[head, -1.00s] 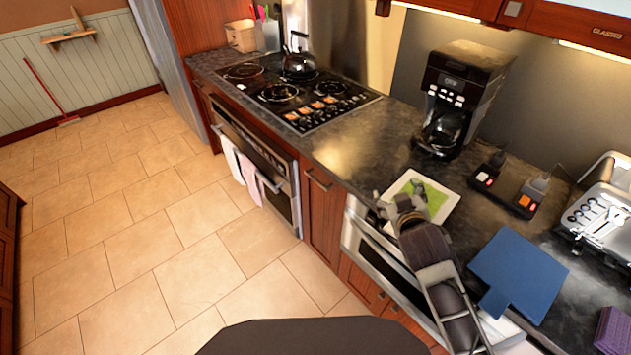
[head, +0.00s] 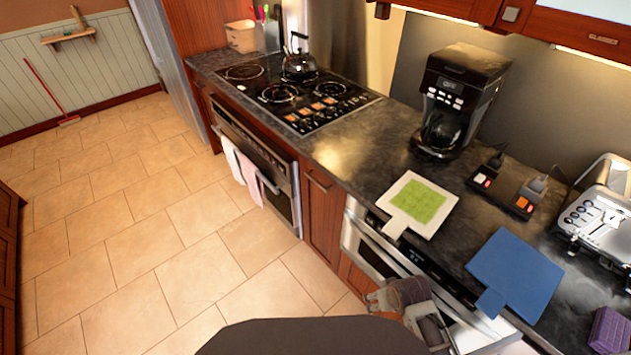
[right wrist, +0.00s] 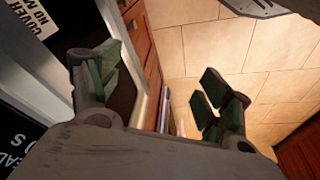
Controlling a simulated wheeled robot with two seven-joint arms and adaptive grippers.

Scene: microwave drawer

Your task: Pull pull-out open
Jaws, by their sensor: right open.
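The pull-out is a steel-fronted microwave drawer (head: 354,240) under the counter at lower right in the head view. A long bar handle (head: 392,254) runs along its front. I see no clear gap at its edge there, and its right part is partly hidden by my arm. My right gripper (head: 372,301) is low in front of the drawer, over the floor side. In the right wrist view my right gripper (right wrist: 162,70) is open, with dark green pads apart. A pale bar shows between them; I cannot tell whether it is the handle. My left gripper is not in view.
On the counter (head: 350,160) lie a white-and-green board (head: 418,204) and a blue board (head: 517,273), above the drawer. A coffee maker (head: 462,95) and toaster (head: 598,220) stand behind. The tiled floor (head: 180,250) in front is clear.

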